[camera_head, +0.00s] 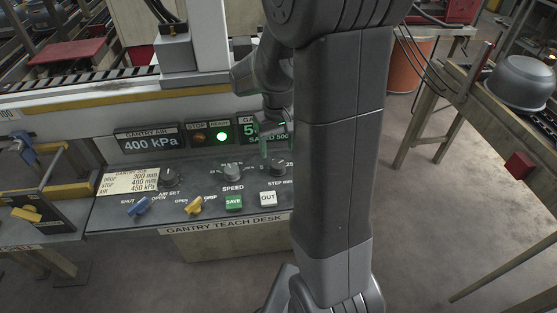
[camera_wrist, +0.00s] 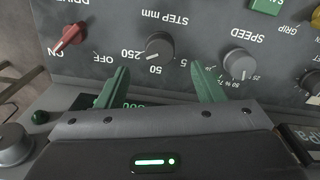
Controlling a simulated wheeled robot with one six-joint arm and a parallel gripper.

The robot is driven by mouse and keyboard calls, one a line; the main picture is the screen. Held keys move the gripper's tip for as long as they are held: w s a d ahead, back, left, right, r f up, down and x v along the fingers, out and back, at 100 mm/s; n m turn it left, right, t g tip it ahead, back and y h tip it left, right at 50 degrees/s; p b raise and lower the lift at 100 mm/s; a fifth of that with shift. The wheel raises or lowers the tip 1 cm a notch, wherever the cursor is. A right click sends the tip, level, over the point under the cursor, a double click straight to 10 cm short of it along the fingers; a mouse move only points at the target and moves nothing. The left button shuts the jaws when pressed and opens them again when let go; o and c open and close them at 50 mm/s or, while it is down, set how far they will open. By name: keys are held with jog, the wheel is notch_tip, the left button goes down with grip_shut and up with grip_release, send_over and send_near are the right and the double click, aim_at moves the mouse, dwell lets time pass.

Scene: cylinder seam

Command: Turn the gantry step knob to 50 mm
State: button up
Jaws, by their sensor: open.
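The step knob (camera_wrist: 159,47) is a dark grey round knob on the teach desk, seen upside down in the wrist view. The marks 5, 50 and 250 stand around it under the label STEP mm; I cannot read surely which mark its pointer faces. My gripper (camera_wrist: 159,70) is open, its two green fingers apart to either side of the knob in the picture and not visibly touching it. In the head view the step knob (camera_head: 277,169) is partly hidden by my gripper (camera_head: 266,148) and arm.
The speed knob (camera_wrist: 239,63) is close beside the right finger in the wrist view. A red drive switch (camera_wrist: 70,37) is on the other side. The green save button (camera_head: 234,202), white out button (camera_head: 268,198) and yellow grip switch (camera_head: 195,205) are also on the desk (camera_head: 110,212).

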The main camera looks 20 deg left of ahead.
aim_at(278, 164)
notch_tip(278, 164, down, 6)
jog(key=shift+f, duration=0.25)
jog(key=c, duration=1)
